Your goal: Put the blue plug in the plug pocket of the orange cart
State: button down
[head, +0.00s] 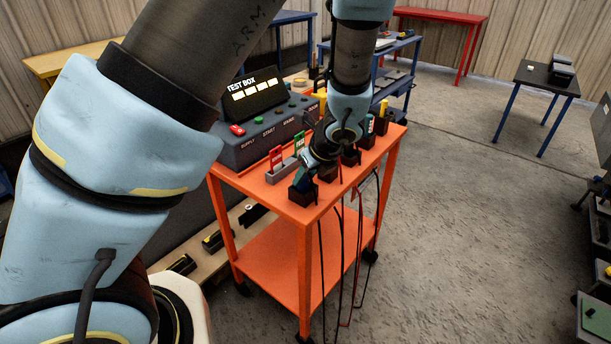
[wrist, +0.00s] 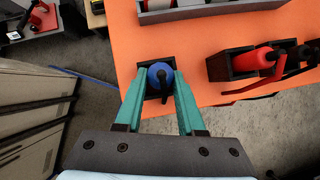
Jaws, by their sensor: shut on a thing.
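The blue plug (wrist: 160,74) is round-topped with a dark cable end, seen from above in the wrist view. My gripper (wrist: 161,82) is shut on it, with one teal finger on each side. The plug is within the outline of a dark open box, the plug pocket (wrist: 170,62), at the corner of the orange cart (wrist: 205,25). I cannot tell how deep the plug sits. In the head view my gripper (head: 305,178) is right over the pocket (head: 302,196) at the cart's near corner (head: 245,190). There my gripper mostly hides the plug.
Pockets holding a red plug (wrist: 254,60) and other plugs stand in a row to the right. A grey rack (head: 282,172) with red and green pieces and the test box (head: 262,125) stand behind. Cables (head: 341,240) hang over the cart's front edge.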

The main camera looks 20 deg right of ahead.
jog(key=c, duration=0.5)
grip_release()
jog(key=shift+f, duration=0.1)
jog(key=v, duration=1.2)
jog(key=shift+w+a+r+n+g+h, duration=0.15)
jog(key=shift+w+a+n+g+h, duration=0.4)
jog(key=shift+a+n, duration=4.8)
jog(key=shift+w+a+r+n+g, duration=0.25)
jog(key=shift+a+n+g, duration=0.6)
jog(key=shift+a+n, duration=4.5)
jog(key=shift+w+a+r+n+g+h, duration=0.1)
jog(key=shift+w+a+n+g+h, duration=0.35)
jog(key=shift+a+n, duration=4.85)
jog(key=shift+d+g, duration=0.1)
jog(key=shift+g, duration=0.15)
